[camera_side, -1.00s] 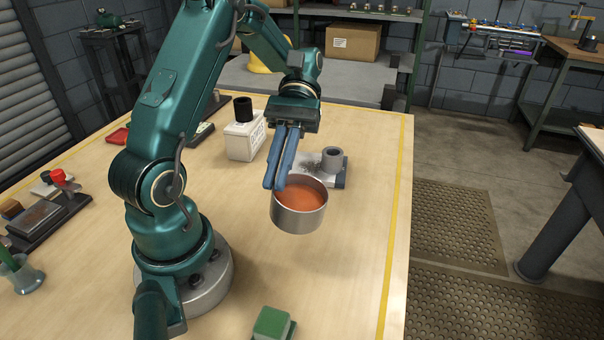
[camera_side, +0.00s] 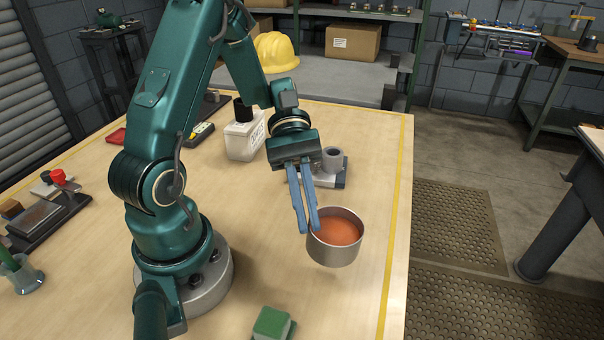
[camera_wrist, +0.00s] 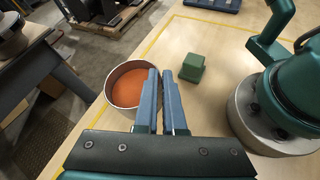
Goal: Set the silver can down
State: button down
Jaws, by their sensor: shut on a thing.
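The silver can (camera_side: 336,252) is a short, wide, open metal cylinder with an orange inside. My gripper (camera_side: 307,228) has its two blue fingers shut on the can's wall, at the left side of its rim in the side view. The can hangs upright or nearly so and looks raised off the table; the size of the gap is not clear. In the wrist view the can (camera_wrist: 128,86) shows left of the fingertips (camera_wrist: 161,72), and the left finger hides part of its wall.
A green block (camera_side: 272,322) lies on the wooden table (camera_side: 240,215) toward the front. A grey block with a round post (camera_side: 333,158) stands behind the can. A white container with a black top (camera_side: 243,138) is farther left. A yellow line (camera_side: 394,225) marks the table's right edge.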

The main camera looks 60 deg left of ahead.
aim_at(322, 249)
jog(key=x, duration=0.2)
jog(key=w+x, duration=0.1)
jog(key=x, duration=0.1)
jog(key=shift+d+f, duration=0.4)
jog(key=shift+f, duration=1.95)
jog(key=c, duration=1)
grip_release()
jog(key=v, duration=1.2)
jog(key=s+d+r+m+t+y, duration=0.1)
jog(key=r+m+t+y, duration=0.1)
jog(key=m+t+y, duration=0.1)
jog(key=s+d+r+m+t+y, duration=0.1)
jog(key=s+r+m+t+y, duration=0.1)
jog(key=m+y, duration=0.3)
jog(key=s+d+r+m+t+y, duration=0.2)
jog(key=r+m+t+y, duration=0.1)
jog(key=m+y, duration=0.1)
jog(key=shift+r+m+t, duration=0.15)
jog(key=shift+m+t, duration=0.15)
jog(key=shift+t, duration=0.1)
